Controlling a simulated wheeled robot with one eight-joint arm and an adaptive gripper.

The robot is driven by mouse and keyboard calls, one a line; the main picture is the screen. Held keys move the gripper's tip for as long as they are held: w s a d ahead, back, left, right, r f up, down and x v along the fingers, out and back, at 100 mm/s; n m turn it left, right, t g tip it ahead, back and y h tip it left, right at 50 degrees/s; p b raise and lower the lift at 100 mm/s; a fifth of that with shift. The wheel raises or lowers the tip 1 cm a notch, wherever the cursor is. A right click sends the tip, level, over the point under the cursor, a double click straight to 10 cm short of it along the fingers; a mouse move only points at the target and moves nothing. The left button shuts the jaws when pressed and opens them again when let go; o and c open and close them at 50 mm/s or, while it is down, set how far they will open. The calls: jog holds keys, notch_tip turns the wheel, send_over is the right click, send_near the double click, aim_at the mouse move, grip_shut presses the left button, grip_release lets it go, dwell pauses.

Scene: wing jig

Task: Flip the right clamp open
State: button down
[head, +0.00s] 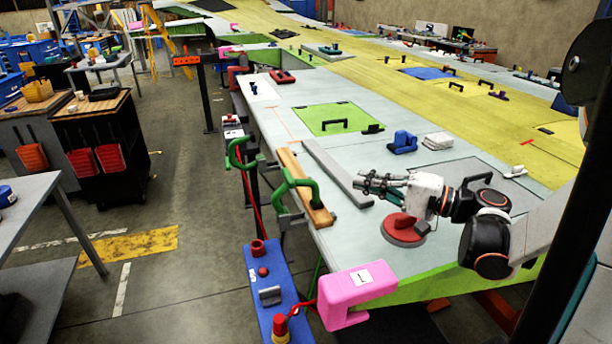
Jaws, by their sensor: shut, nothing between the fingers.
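Two green clamps sit at the near-left edge of the wing. The right clamp (298,186) is at the wooden strip (303,183) along the edge. The left clamp (238,153) is farther back, at the left end of the edge. Whether either clamp is open or closed is too small to tell. My gripper (362,185) is above the wing surface, to the right of the right clamp and apart from it. Its fingers point left toward the clamp and are shut and empty.
A grey bar (335,170) lies between the wooden strip and my gripper. A red round tool (404,230) lies below my gripper. A pink block (356,294) marked 1 sits at the near corner beside a blue panel (272,290). A blue tool (403,142) stands farther back.

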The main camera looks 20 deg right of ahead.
aim_at(308, 181)
dwell(0.4)
jog(key=shift+s+a+b+x, duration=0.3)
jog(key=shift+b+x, duration=0.25)
jog(key=shift+x, duration=1.55)
jog(key=shift+s+a+b+x, duration=0.35)
jog(key=shift+b+x, duration=0.25)
jog(key=shift+x, duration=1.55)
jog(key=shift+s+a+b+x, duration=0.3)
jog(key=shift+b+x, duration=0.25)
jog(key=shift+x, duration=1.55)
jog(key=shift+a+r, duration=0.1)
jog(key=shift+a, duration=0.05)
